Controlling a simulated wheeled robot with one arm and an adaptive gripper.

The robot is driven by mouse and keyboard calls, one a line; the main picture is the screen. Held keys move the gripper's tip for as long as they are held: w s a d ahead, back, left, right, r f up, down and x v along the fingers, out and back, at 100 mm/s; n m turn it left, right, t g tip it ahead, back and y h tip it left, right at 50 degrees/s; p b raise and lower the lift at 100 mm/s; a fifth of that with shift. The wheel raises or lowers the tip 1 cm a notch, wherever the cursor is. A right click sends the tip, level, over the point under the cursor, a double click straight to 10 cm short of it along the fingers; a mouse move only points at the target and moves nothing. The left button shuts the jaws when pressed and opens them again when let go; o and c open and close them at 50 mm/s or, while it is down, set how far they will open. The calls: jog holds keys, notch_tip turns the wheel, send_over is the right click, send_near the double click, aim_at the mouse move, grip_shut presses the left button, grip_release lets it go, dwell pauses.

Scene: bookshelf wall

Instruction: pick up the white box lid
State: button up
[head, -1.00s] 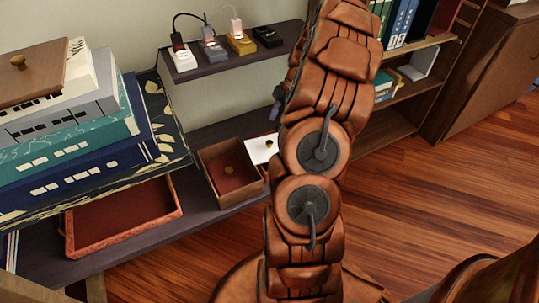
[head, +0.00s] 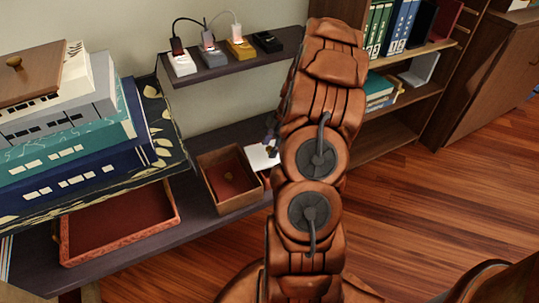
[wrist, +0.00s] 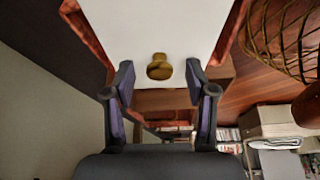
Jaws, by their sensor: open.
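My gripper (wrist: 159,72) is open, with one dark finger to each side of the knob in the picture. No contact with the knob shows, and the remaining gap in depth is hard to tell. In the head view my gripper (head: 270,130) shows only as a small dark piece beside my arm, close above the lid.
An open brown box (head: 228,205) with a small knob inside stands left of the lid. A reddish tray (head: 165,240) lies further left, below stacked books (head: 70,150). The upper shelf (head: 225,68) holds several small devices with cables. A bookcase (head: 395,130) stands at right.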

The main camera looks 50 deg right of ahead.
grip_shut()
dwell(0.3)
dwell(0.3)
